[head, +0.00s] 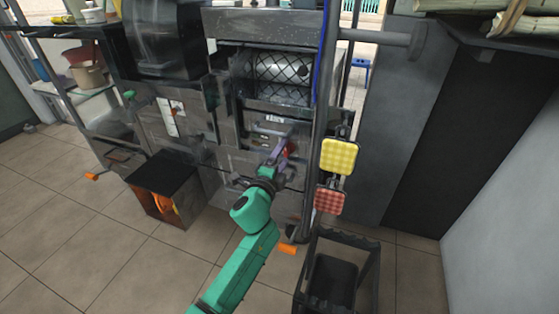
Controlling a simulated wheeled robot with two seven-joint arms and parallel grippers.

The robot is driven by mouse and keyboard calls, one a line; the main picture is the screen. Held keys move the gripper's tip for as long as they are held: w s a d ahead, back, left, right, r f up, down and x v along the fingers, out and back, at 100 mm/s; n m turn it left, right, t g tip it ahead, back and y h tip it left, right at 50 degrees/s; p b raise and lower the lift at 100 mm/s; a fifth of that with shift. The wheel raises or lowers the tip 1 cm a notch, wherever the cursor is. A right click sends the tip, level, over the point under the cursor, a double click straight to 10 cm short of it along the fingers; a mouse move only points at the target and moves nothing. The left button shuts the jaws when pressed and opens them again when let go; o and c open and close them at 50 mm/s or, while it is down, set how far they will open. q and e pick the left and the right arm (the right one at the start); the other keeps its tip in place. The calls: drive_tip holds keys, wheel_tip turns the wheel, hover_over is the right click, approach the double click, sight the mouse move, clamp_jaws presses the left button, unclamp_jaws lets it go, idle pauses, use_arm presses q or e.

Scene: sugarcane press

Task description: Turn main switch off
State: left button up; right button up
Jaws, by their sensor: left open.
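My left gripper (277,148) is at the front panel below the roller, at the end of my green arm. It is open. A small red part (286,149) shows beside the fingers; it may be the main switch, but the gripper partly hides it and I cannot tell its position. Contact between fingers and panel cannot be made out. A small labelled plate (273,118) sits just above. My right gripper is not in view.
A yellow pad (339,156) and a red pad (329,201) hang at the machine's right edge. A black bin (332,283) in a frame stands at lower right. A dark box (163,187) stands on the floor at left. The tiled floor at lower left is clear.

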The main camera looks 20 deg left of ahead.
use_arm(q)
drive_tip(key=s, duration=1.4)
drive_tip(key=shift+s+a+p, duration=0.25)
drive_tip(key=shift+a+p, duration=0.1)
drive_tip(key=shift+a, duration=0.1)
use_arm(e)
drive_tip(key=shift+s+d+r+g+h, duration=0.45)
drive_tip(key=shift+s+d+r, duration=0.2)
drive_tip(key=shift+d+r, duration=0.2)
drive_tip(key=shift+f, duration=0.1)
